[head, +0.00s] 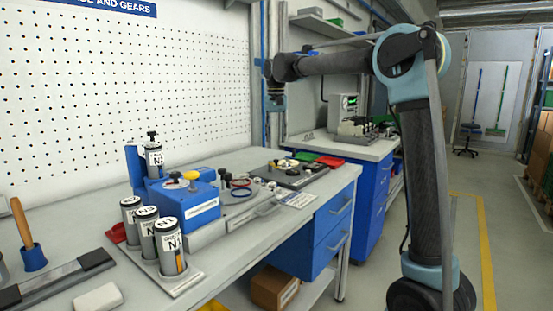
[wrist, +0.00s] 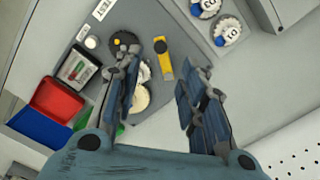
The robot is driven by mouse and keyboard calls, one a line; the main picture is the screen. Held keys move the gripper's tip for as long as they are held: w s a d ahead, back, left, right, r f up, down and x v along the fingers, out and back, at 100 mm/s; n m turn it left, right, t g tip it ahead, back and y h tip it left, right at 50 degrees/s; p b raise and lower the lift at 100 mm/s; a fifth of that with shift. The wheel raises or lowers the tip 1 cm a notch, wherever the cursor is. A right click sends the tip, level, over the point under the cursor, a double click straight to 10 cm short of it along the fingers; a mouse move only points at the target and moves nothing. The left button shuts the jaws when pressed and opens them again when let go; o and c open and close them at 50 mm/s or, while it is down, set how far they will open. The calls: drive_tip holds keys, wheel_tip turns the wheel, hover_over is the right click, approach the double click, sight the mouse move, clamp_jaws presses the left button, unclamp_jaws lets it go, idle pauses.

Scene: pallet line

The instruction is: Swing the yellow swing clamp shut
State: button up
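The yellow swing clamp (wrist: 165,68) shows in the wrist view as a short yellow bar with a black knob at its upper end. It lies below my gripper (wrist: 160,70), in the gap between the two fingers as seen from the wrist. The fingers are spread apart and hold nothing; I cannot tell how far above the clamp they are. In the head view my gripper (head: 277,103) hangs above the far part of the bench, pointing down. The clamp is too small there to make out surely.
A red tray (wrist: 58,102) lies beside a blue one at the left of the wrist view. Pale round parts sit partly behind the left finger. Numbered discs (wrist: 228,28) lie at upper right. In the head view, labelled canisters (head: 168,245) and a blue box (head: 185,200) stand nearer.

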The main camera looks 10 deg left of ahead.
wheel_tip(320, 180, down, 9)
drive_tip(key=shift+r, duration=0.1)
idle(0.3)
